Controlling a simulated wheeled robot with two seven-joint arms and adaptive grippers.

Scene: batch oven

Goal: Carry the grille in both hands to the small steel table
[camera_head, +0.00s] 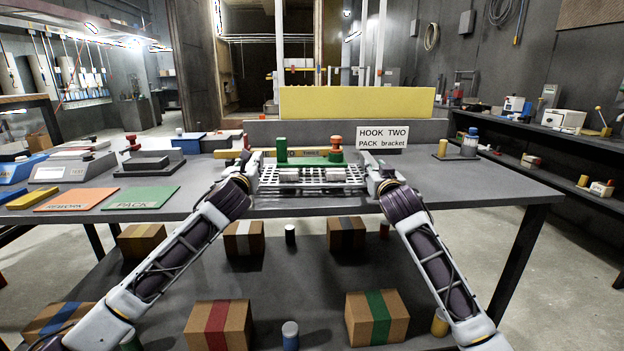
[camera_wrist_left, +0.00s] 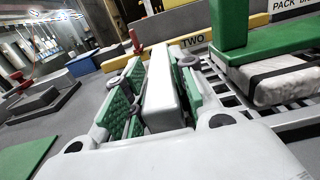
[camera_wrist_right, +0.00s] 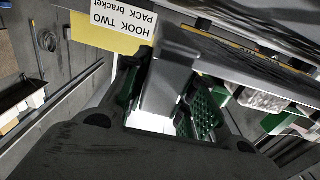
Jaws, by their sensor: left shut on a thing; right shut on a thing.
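The grille (camera_head: 268,181) is a pale metal lattice at the middle of the grey workbench in the head view. Its slats also show in the left wrist view (camera_wrist_left: 300,112). A green piece (camera_head: 308,162) with an upright post shows at its back, over pale rounded parts. My left gripper (camera_head: 250,166) is shut on the grille's left end, its green pads on either side of a pale grip block (camera_wrist_left: 160,92). My right gripper (camera_head: 376,178) is shut on the right end, around a grey grip block (camera_wrist_right: 168,82). I cannot pick out a small steel table.
Orange (camera_head: 76,199) and green (camera_head: 142,198) mats lie left on the bench (camera_head: 460,185). A sign (camera_head: 382,138) and a yellow panel (camera_head: 356,103) stand behind. Several cartons (camera_head: 218,325) sit on the shelf below. The bench's right side is mostly clear.

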